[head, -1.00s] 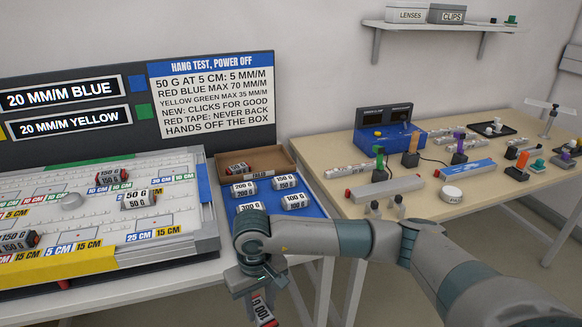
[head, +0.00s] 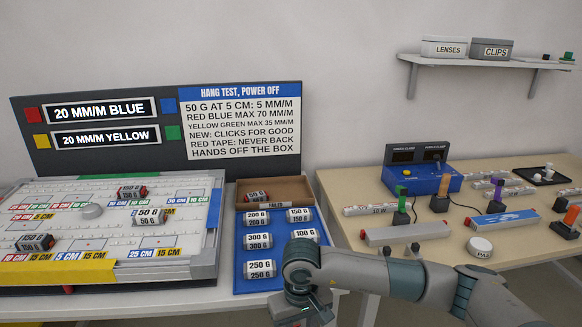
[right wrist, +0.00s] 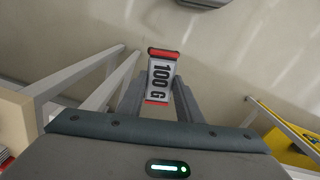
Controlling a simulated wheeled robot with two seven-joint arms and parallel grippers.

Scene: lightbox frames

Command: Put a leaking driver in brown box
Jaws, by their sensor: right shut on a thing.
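The brown box (head: 293,188) stands open behind the blue tray, with a label reading FAILED on its front. One white cylinder with a red end (head: 256,197) lies inside it at the left. My right gripper (right wrist: 160,92) is shut on a white cylinder marked 100 G (right wrist: 161,77) with red ends, seen in the right wrist view. In the head view the right wrist (head: 303,300) is at the bottom edge, in front of the blue tray; its fingers and the held cylinder are cut off. No leak can be made out. My left gripper is not in view.
The blue tray (head: 240,270) holds several weight-marked cylinders. The white board (head: 60,197) at left carries a few more, under a dark sign panel (head: 60,160). The wooden table (head: 362,185) at right is crowded with parts and a blue clamp unit (head: 425,180).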

